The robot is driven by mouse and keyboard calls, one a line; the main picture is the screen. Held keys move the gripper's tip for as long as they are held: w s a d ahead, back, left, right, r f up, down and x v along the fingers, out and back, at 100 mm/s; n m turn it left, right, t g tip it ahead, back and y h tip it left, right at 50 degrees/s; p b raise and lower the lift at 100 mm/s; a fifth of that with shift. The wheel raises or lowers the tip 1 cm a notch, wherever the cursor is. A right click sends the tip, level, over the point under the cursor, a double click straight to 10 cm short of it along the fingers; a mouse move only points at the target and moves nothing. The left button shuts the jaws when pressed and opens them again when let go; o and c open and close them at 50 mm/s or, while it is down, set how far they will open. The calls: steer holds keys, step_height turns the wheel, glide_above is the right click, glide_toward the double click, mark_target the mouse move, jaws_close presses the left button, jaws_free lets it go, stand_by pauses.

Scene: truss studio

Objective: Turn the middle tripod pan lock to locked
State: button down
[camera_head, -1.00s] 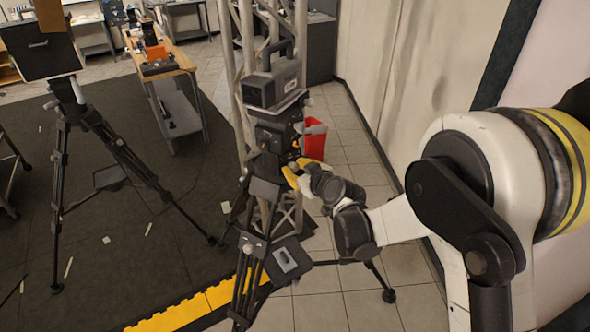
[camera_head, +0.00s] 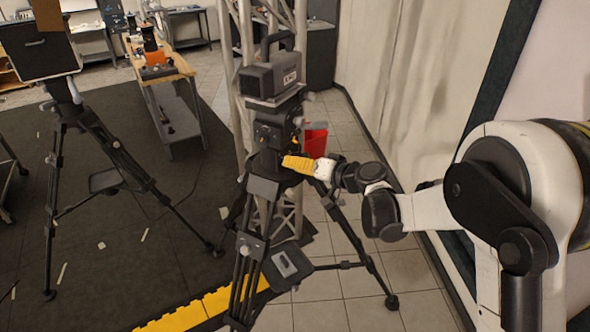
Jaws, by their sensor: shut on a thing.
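The middle tripod (camera_head: 262,187) stands upright near the picture's centre, with a dark grey box-shaped device (camera_head: 270,77) on its head (camera_head: 276,122). My gripper (camera_head: 287,162), with yellow fingers, reaches in from the right at the base of the tripod head. The fingers look close together and touch the tripod there. The pan lock is too small to make out, hidden at or behind the fingers, so I cannot tell its position.
Another tripod (camera_head: 92,125) with a dark box (camera_head: 38,50) stands at left. A metal truss (camera_head: 298,205) rises right behind the middle tripod. A red bin (camera_head: 316,141) stands behind. A workbench (camera_head: 168,70) is at back left. A wall (camera_head: 420,70) bounds the right side.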

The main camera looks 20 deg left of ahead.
steer(key=m+y+b, duration=0.1)
steer(key=m, duration=0.1)
steer(key=m+y+b, duration=0.1)
steer(key=m+b, duration=0.1)
steer(key=shift+m+g, duration=0.4)
steer(key=shift+y, duration=0.3)
steer(key=c, duration=1.1)
jaws_free()
steer(key=v, duration=0.8)
